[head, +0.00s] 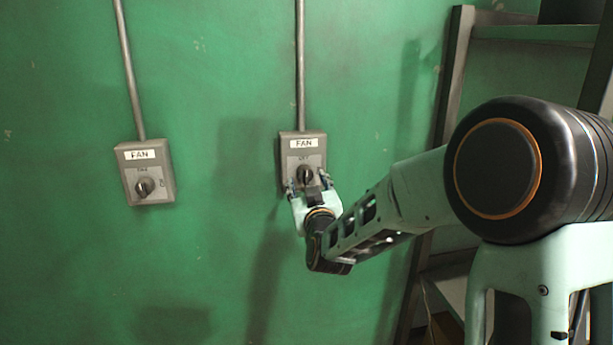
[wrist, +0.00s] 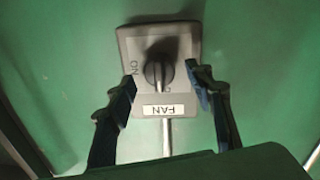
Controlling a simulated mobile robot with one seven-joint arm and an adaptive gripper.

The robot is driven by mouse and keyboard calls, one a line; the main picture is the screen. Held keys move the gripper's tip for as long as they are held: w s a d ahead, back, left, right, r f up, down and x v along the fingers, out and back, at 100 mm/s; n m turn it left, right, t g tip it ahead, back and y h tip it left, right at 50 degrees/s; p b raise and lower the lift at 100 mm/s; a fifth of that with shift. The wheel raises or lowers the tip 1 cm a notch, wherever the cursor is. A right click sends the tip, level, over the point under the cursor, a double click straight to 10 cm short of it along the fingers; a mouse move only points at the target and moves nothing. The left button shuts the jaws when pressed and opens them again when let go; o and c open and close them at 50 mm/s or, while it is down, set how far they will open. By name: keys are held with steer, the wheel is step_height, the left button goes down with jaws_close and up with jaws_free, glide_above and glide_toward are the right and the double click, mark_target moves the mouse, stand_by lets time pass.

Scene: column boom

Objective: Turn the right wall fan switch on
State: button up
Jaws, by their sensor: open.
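The right fan switch is a grey box (head: 289,146) on the green wall with a white FAN label and a dark rotary knob (head: 305,174). In the wrist view the box (wrist: 183,50) appears turned over, with the knob (wrist: 157,73) near its middle. The knob's grip lies along the box's length, roughly in line with the FAN label, and the word ON is at its left. My gripper (head: 308,184) is at the box's lower part. In the wrist view my gripper (wrist: 161,80) is open, one finger each side of the knob, with gaps visible.
A similar left FAN switch (head: 130,159) is on the wall, well apart. Conduits (head: 300,60) run up from both boxes. A shelf frame (head: 455,75) stands at the right. The wall between the switches is clear.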

steer(key=shift+x, duration=1.25)
steer(key=c, duration=1.2)
steer(key=shift+o, duration=0.2)
